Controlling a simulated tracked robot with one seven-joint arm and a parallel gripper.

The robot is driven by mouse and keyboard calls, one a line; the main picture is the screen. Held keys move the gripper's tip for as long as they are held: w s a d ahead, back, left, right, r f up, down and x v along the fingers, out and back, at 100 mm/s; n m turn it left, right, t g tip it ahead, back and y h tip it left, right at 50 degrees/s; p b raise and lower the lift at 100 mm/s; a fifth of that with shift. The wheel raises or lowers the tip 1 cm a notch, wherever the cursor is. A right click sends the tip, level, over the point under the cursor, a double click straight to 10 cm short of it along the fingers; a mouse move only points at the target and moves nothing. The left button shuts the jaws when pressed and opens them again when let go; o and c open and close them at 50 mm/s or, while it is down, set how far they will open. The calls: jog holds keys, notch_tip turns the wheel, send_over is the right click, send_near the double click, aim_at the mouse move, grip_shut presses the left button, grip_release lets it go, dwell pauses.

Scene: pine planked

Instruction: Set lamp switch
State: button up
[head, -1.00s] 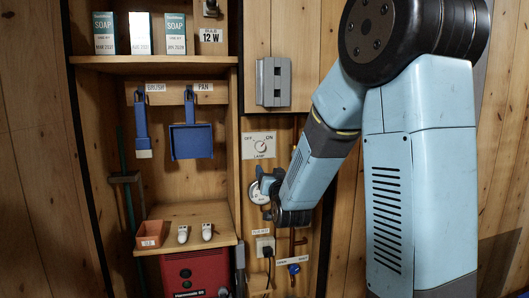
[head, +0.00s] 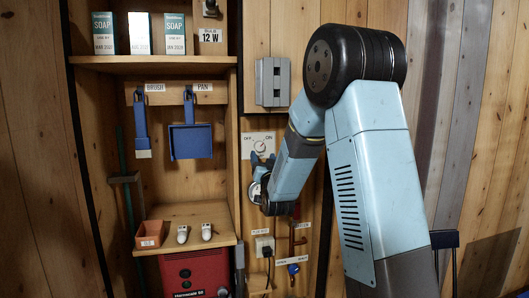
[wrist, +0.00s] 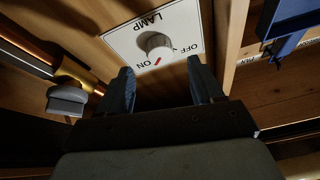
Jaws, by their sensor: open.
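The lamp switch is a white plate (head: 247,136) on the wall, marked OFF at left and ON at right, with a round knob (head: 260,146). In the wrist view the plate (wrist: 116,43) appears upside down. Its pale knob (wrist: 155,43) has a red pointer mark lying between the two words, nearer ON. My gripper (head: 263,160) is open and empty in front of the plate's lower part, hiding the LAMP label in the head view. In the wrist view both fingers of my gripper (wrist: 160,73) point toward the knob, one each side, apart from it.
A grey box (head: 272,82) is on the wall above the switch. A shelf unit at left holds a blue pan (head: 190,142) and brush (head: 141,126).

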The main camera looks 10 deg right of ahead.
aim_at(260, 148)
jog(key=shift+x, duration=2.6)
